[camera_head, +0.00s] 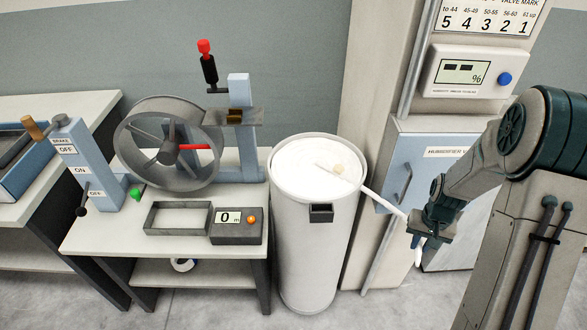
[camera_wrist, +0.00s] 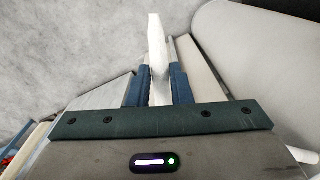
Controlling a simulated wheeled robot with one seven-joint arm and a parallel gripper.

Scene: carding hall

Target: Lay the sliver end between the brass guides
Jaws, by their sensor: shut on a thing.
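My gripper (camera_head: 426,236) is at the right of the head view, beside the tall white can and in front of the blue humidifier cabinet. It is shut on the white sliver end (camera_wrist: 157,55), which sticks out past the fingers (camera_wrist: 160,85) in the wrist view. In the head view the sliver (camera_head: 384,203) runs from the gripper up to the rim of the can (camera_head: 312,240), which is full of white sliver. The brass guides (camera_head: 212,116) appear as a small brass-coloured piece on the bracket by the spoked wheel on the bench. Their gap is too small to make out.
A grey spoked wheel (camera_head: 167,150) with a red handle stands on the bench (camera_head: 110,236), left of the can. A tray (camera_head: 178,218), a counter reading 0 (camera_head: 236,226) and a brake lever box (camera_head: 85,165) share the bench. The humidifier cabinet (camera_head: 432,150) stands behind my gripper.

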